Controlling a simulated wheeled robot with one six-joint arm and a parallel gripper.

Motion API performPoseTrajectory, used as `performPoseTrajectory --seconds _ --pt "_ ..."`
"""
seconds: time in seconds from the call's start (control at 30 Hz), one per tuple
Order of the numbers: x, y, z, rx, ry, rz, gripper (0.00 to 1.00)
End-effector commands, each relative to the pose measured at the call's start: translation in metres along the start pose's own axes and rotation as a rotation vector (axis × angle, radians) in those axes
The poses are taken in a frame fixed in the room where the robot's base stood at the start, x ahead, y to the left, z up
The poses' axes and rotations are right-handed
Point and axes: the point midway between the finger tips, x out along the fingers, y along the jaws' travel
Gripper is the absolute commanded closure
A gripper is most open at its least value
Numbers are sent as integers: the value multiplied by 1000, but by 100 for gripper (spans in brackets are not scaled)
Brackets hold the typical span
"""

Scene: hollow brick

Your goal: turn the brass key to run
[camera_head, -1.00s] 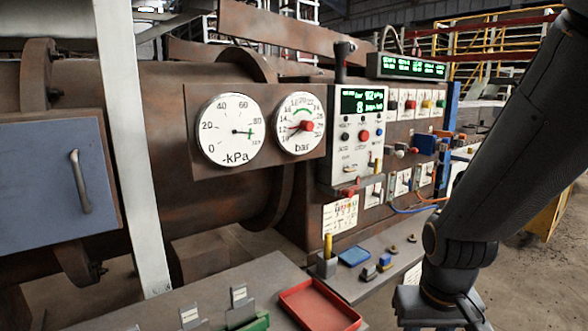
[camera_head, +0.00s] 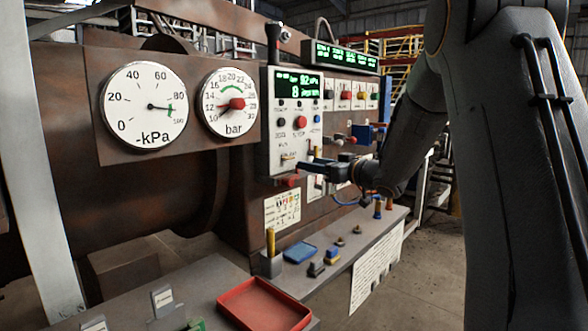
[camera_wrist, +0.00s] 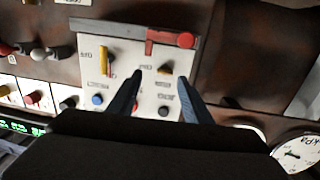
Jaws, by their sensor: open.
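The brass key (camera_wrist: 104,60) shows in the wrist view as a yellow upright bar on a white control panel (camera_wrist: 122,52), next to an "OFF" label. My gripper (camera_wrist: 160,76) is open over the same panel. Its two dark fingers stand on either side of a small dark knob (camera_wrist: 164,69), to the right of the key, with nothing held. The key is outside the fingers. In the head view my gripper (camera_head: 305,167) reaches in from the right at the lower part of the panel (camera_head: 284,138) and the key is too small to make out clearly.
A red lever (camera_wrist: 185,40) lies close beyond my fingertips along the panel edge. Blue and dark buttons (camera_wrist: 98,99) sit near the fingers. Gauges (camera_head: 145,105) stand left.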

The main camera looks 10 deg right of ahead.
Motion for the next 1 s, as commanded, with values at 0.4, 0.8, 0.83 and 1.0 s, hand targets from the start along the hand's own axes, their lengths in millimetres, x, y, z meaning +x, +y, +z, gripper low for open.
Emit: performPoseTrajectory --seconds 0.4,0.8,0.83,1.0 --pt "33 -7 -7 0 41 -87 55" --pt "76 -10 -8 -1 40 -84 55" --pt "76 -10 -8 -1 40 -84 55" --pt "77 -10 -8 -1 40 -83 55"
